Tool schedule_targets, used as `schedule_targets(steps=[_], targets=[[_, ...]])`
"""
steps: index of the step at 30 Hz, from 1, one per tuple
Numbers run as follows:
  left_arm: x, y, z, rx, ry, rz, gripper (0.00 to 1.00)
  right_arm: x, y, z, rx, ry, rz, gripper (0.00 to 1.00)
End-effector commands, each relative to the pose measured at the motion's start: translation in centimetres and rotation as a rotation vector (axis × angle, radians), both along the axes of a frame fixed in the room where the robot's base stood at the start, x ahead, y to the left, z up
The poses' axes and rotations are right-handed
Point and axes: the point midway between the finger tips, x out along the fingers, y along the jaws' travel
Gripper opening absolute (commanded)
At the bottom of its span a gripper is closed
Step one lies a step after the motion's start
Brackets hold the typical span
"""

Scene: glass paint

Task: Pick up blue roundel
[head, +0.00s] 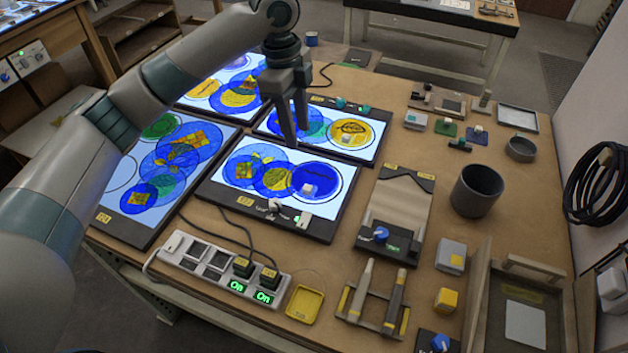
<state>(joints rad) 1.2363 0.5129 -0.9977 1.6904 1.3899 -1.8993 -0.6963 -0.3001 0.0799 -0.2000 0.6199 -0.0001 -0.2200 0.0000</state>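Several round blue discs lie on the lit panels. One blue roundel (326,171) lies at the right of the front middle panel (222,200), with a small pale block on it. Other blue discs (203,137) overlap with green and yellow patterned ones on the left panel (120,228). My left gripper (295,138) points down over the gap between the front middle panel and the panel behind it, above the blue roundel in the picture. Its two fingers stand apart with nothing seen between them. My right gripper is out of view.
A power strip (190,278) with cables lies in front of the panels. A dark grey cup (476,191), a smaller cup (520,149), a yellow tray (304,304) and a tool rack (352,318) stand on the wooden table. Bare wood shows at right of the panels.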

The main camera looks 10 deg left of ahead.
Motion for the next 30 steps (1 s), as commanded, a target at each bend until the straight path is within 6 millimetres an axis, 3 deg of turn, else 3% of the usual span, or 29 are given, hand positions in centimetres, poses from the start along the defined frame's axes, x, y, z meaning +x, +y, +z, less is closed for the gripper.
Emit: schedule_targets(steps=[5,21,30], targets=[[-0.1,-0.2,-1.6,0.0,0.004,0.0,0.39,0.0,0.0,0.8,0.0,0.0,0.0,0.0],[-0.3,-1.2,-10.5,0.001,0.004,0.001,0.39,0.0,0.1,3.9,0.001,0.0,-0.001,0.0],[-0.3,-1.4,-11.9,0.0,0.001,0.0,0.39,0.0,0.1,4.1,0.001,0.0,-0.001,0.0]])
